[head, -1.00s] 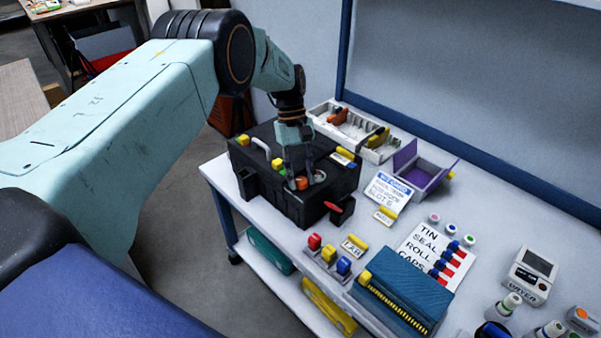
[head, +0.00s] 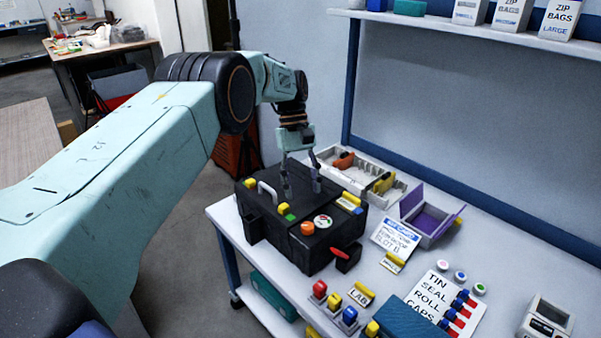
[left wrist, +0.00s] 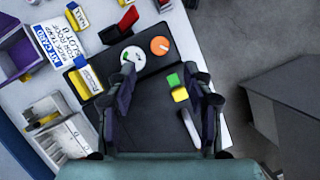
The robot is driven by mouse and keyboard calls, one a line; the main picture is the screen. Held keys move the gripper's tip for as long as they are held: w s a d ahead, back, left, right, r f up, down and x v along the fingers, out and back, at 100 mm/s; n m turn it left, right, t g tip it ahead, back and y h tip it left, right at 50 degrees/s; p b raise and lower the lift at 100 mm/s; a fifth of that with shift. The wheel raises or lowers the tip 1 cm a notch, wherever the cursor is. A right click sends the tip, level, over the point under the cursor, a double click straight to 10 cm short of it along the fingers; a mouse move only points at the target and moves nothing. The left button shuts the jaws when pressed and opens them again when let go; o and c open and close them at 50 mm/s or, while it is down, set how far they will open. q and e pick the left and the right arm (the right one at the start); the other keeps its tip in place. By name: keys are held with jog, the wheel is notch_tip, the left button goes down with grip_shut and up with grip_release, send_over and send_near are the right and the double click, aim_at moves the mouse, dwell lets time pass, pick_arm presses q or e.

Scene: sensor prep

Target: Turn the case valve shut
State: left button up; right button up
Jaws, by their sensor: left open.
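The black case (head: 275,243) stands closed on the white table. On its lid is an orange round knob (head: 307,228), which looks like the valve, beside a round white-faced gauge (head: 323,221). In the left wrist view the orange knob (left wrist: 160,46) carries a pale line mark; the gauge (left wrist: 128,52) is partly covered by a finger. My left gripper (head: 303,190) is open and empty, with fingers pointing down over the lid, behind the knob and apart from it. My right gripper is not in view.
A red-handled part (head: 341,254) sticks out at the case's front right. Yellow and green blocks (head: 285,211) and a carrying handle (head: 267,192) are on the lid. A white parts tray (head: 362,176), an open purple box (head: 428,220) and a sign (head: 397,238) stand close by on the right.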

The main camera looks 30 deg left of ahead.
pick_arm(q)
jog(key=shift+v, duration=1.6)
